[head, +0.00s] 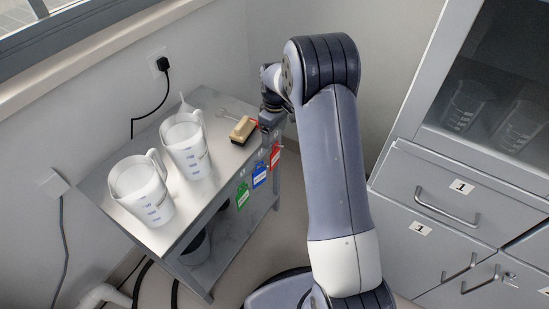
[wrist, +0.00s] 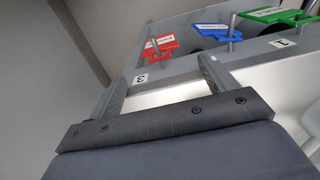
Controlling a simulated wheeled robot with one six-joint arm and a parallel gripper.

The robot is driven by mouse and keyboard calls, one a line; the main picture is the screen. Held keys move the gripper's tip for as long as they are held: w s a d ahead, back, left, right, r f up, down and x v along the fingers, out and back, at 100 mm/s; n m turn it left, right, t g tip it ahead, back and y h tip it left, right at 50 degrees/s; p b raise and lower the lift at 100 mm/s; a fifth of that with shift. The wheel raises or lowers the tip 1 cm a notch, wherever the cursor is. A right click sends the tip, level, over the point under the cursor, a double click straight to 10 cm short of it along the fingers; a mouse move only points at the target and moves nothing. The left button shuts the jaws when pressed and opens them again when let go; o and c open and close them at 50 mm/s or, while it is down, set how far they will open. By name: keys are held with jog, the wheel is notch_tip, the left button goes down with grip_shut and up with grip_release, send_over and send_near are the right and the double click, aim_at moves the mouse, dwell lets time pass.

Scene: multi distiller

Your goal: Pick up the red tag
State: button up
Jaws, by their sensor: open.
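The red tag (head: 275,156) hangs on the front edge of the metal table, at the right end of a row of tags. In the wrist view the red tag (wrist: 160,46) hangs on a metal peg, above the label "3". My gripper (wrist: 162,72) is open and empty. Its two fingers point toward the table edge, and the red tag shows beyond and between them, apart from both. In the head view my arm's wrist is at the table's right end, close to the red tag, and the fingers are hard to make out.
A blue tag (head: 259,174) and a green tag (head: 242,195) hang left of the red one. Two white measuring jugs, the nearer one (head: 142,190), and a beige-and-dark block (head: 243,129) stand on the table (head: 222,160). A grey cabinet (head: 400,190) stands to the right.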

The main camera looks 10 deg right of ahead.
aim_at(275, 145)
notch_tip(275, 145, down, 6)
jog(key=shift+f+b, duration=0.1)
jog(key=shift+b, duration=0.5)
jog(key=c, duration=1.3)
